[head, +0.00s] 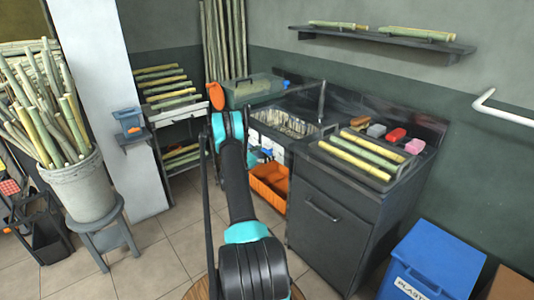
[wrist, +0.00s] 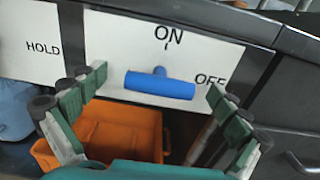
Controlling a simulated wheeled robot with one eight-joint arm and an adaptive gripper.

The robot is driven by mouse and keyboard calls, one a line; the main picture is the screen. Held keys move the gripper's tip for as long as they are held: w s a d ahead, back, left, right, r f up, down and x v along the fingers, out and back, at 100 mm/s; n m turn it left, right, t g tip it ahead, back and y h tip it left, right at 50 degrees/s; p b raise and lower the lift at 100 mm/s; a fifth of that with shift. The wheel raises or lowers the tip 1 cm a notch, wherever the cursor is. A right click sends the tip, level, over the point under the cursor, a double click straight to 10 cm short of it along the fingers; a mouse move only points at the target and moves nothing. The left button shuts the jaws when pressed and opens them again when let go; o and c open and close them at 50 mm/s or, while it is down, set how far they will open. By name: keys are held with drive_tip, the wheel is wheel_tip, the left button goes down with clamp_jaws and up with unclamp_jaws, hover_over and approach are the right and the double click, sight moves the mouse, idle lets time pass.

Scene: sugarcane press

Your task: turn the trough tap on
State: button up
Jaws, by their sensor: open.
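The tap handle, a blue bar (wrist: 160,85) on a short stem, is on a white panel (wrist: 108,38) in the wrist view. The bar lies nearly level, its right end towards the word OFF; ON is printed above it, HOLD far left. My gripper (wrist: 157,84) is open, with one finger left and one right of the bar, neither visibly touching it.
An orange crate (head: 268,185) stands under the trough and also shows below the handle in the wrist view (wrist: 122,130). A dark cabinet (head: 325,222) with a cane tray is to the right, a blue bin (head: 432,262) beyond it.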

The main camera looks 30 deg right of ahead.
drive_tip(key=shift+c, duration=0.2)
drive_tip(key=c, duration=1.1)
drive_tip(key=shift+m, duration=0.3)
drive_tip(key=m, duration=0.4)
drive_tip(key=shift+m, duration=0.3)
drive_tip(key=m, duration=0.5)
drive_tip(key=shift+s+m, duration=0.1)
drive_tip(key=shift+m, duration=0.2)
drive_tip(key=shift+f, duration=0.1)
drive_tip(key=o, duration=1.1)
